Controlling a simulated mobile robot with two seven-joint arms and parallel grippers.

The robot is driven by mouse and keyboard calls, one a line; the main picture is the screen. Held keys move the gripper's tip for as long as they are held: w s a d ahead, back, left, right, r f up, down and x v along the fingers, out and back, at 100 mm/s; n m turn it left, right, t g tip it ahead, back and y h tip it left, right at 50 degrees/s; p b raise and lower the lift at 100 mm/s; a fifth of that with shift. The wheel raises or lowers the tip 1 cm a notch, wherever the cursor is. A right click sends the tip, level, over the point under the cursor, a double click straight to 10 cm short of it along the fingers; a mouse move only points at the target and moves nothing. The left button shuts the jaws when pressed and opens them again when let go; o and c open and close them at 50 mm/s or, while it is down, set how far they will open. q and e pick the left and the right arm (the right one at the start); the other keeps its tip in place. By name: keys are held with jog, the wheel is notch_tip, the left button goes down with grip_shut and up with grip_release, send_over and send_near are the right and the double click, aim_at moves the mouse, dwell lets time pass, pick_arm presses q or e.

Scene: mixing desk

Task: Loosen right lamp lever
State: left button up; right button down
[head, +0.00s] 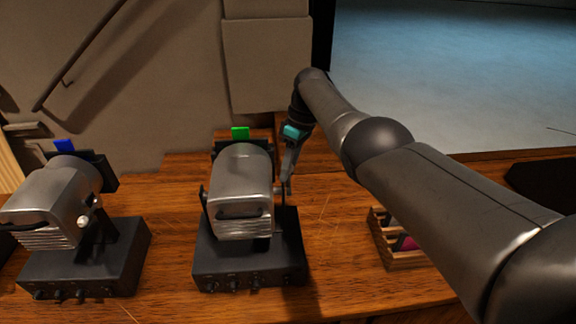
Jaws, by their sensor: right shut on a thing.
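The right lamp (240,186) has a silver, rounded housing with a green tab (240,133) at its top. It stands on a black base box (248,268) with several knobs along the front. My right gripper (287,182) reaches down at the right side of this lamp, fingers pointing downward. It is shut on the lamp's side lever; the lever is small and mostly hidden by the fingers, so I cannot tell its angle. My left gripper is out of view.
A second silver lamp (55,205) with a blue tab (64,146) stands to the left on its own black base. A wooden rack (404,260) with coloured items sits partly behind my right arm. The wooden desk (335,295) is bare between the right lamp and the rack.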

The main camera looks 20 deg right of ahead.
jog(key=shift+f, duration=0.1)
jog(key=c, duration=0.6)
grip_release()
jog(key=shift+w+r, duration=0.1)
jog(key=shift+r, duration=0.3)
jog(key=v, duration=1.4)
jog(key=shift+d+r, duration=0.15)
jog(key=shift+r, duration=0.1)
jog(key=shift+f, duration=0.1)
